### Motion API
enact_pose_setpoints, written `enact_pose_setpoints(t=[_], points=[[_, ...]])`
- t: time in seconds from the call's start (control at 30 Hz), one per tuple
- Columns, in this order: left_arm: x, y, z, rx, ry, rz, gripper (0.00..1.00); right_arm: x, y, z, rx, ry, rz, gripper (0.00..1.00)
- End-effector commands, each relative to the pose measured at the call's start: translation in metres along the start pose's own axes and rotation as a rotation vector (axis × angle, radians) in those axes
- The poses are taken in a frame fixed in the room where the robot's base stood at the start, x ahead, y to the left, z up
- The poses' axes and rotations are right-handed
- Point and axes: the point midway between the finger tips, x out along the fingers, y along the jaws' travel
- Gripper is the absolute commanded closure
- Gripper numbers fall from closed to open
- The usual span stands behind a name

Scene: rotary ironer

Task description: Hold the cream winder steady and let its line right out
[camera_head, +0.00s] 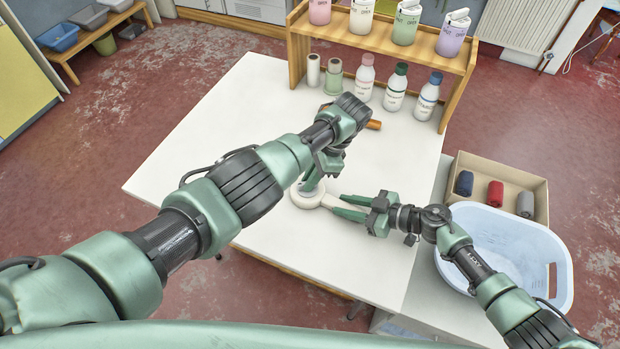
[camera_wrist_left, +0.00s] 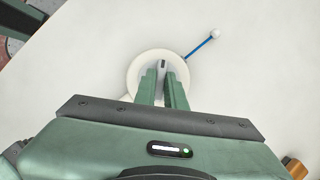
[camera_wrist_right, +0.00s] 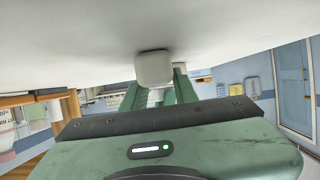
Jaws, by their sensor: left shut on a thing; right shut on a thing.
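The cream winder (camera_head: 301,201) is a round, pale disc on the white table, with a cream grip (camera_head: 328,202) reaching out to the right. My right gripper (camera_head: 335,205) is shut on this grip; a pale block also shows at its fingertips in the right wrist view (camera_wrist_right: 154,68). My left gripper (camera_head: 309,187) comes down from above and is shut on a small grey piece (camera_wrist_left: 162,66) at the disc's middle. A short blue line (camera_wrist_left: 201,47) runs out from the disc to a white bead (camera_wrist_left: 215,34). My left arm hides most of the line in the head view.
Bottles and spools (camera_head: 331,77) stand at the table's back below a wooden shelf (camera_head: 385,42). An orange-brown handle (camera_head: 374,124) lies partly behind my left wrist. A pale blue basin (camera_head: 510,250) and a box (camera_head: 497,178) with rolled cloths are at right. The table's left side is clear.

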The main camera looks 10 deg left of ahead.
Motion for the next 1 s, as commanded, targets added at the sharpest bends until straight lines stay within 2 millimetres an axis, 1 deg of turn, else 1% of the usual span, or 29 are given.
enact_pose_setpoints(t=[0.23,0.57,0.6,0.67,1.0], points=[[-0.0003,-0.0006,0.0004,-0.03,-0.002,0.01,1.0,-0.0002,-0.0009,0.0013,0.001,-0.002,-0.002,1.0],[-0.0004,-0.0005,0.0004,-0.03,-0.002,0.01,1.0,-0.0003,-0.0007,0.0014,0.0,-0.003,-0.001,1.0],[-0.0004,-0.0005,0.0004,-0.03,-0.001,0.01,0.83,-0.0003,-0.0007,0.0014,0.0,-0.003,-0.001,1.0],[-0.0004,-0.0004,0.0004,-0.03,-0.001,0.011,0.67,-0.0003,-0.0006,0.0013,0.0,-0.002,-0.001,1.0],[-0.0011,0.0,0.0001,-0.029,-0.001,0.012,0.66,-0.0003,-0.0005,0.0012,0.001,-0.002,-0.001,1.0]])
